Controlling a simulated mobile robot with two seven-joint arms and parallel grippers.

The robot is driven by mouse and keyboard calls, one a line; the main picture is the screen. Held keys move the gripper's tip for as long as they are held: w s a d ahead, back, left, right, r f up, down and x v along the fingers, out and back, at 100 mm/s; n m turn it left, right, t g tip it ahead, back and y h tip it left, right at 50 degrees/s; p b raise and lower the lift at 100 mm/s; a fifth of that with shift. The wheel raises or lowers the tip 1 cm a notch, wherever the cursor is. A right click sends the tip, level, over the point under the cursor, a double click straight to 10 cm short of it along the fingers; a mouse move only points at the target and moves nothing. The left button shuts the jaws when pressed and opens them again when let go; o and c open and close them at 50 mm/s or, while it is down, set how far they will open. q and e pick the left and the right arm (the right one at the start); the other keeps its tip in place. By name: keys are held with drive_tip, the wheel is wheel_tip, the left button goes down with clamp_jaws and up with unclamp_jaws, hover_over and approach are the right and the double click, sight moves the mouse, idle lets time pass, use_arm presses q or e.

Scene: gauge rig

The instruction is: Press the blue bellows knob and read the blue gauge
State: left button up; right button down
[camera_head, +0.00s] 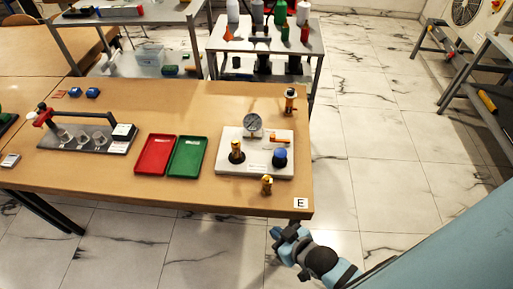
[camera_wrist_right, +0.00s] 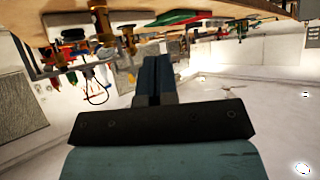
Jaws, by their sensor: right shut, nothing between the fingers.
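The gauge rig is a white plate (camera_head: 228,164) near the right end of the wooden table. A round gauge (camera_head: 252,123) with a pale face stands at its back; its reading is too small to tell. The blue bellows knob (camera_head: 280,155) sits at the plate's front right on a dark base. My right gripper (camera_head: 279,239) is beyond the table's front edge, below and apart from the knob. In the right wrist view its fingers (camera_wrist_right: 155,76) are together and empty. My left gripper is not in view.
A brass fitting (camera_head: 236,150) and an orange lever (camera_head: 280,138) are on the plate. Another brass piece (camera_head: 267,185) stands just in front of it, and one (camera_head: 290,101) behind. Red (camera_head: 154,155) and green (camera_head: 187,156) trays lie to the left. Floor is clear right of the table.

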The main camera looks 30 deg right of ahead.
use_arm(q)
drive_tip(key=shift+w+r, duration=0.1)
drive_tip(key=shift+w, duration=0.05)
use_arm(e)
drive_tip(key=shift+s+f, duration=0.1)
